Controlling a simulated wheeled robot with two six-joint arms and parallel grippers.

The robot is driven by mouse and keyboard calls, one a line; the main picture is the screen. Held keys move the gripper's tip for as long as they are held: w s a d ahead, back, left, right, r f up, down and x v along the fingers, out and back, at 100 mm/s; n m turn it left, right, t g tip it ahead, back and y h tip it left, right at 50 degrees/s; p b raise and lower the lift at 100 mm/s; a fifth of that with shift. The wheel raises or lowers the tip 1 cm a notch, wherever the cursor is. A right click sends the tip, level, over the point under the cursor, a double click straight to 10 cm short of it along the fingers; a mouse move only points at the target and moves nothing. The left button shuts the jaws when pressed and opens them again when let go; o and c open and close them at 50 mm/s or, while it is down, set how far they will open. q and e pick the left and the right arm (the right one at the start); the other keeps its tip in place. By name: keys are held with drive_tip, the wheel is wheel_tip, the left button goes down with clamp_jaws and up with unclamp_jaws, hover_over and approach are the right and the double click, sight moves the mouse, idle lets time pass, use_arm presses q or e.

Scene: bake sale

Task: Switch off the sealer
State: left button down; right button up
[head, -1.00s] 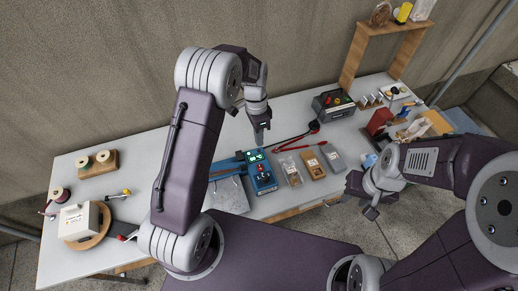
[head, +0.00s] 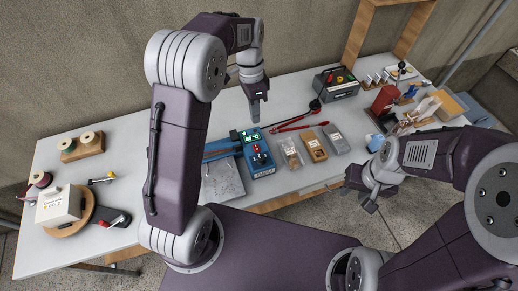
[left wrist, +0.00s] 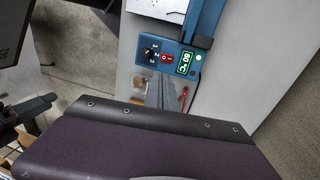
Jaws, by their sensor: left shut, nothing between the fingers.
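The sealer (head: 261,162) is a blue unit lying at the front middle of the table, with a long blue arm to its left. Its green display (left wrist: 185,62) is lit and reads 80 °C in the left wrist view. Beside the display are a red rocker switch (left wrist: 166,58) and a black numbered dial (left wrist: 150,53). My left gripper (head: 254,119) is shut and empty, pointing down just behind the sealer's display end in the head view, apart from the switch. My right gripper (head: 361,195) hangs off the front table edge, away from the sealer.
A clear pouch (head: 289,153), a brown packet (head: 314,147) and a grey packet (head: 336,139) lie right of the sealer. Red-handled pliers (head: 297,122) lie behind them. A dark box with knobs (head: 337,84) stands further back.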

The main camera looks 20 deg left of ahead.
sight(258, 151)
use_arm(q)
drive_tip(key=shift+a, duration=0.15)
drive_tip(key=f, duration=0.4)
drive_tip(key=s+d+f, duration=0.1)
drive_tip(key=f, duration=0.4)
drive_tip(key=s+f, duration=0.1)
drive_tip(key=f, duration=0.3)
drive_tip(key=shift+d+f, duration=0.2)
drive_tip(key=shift+f, duration=0.2)
drive_tip(key=shift+s+d+f, duration=0.1)
drive_tip(key=shift+f, duration=0.1)
drive_tip(key=shift+r, duration=0.1)
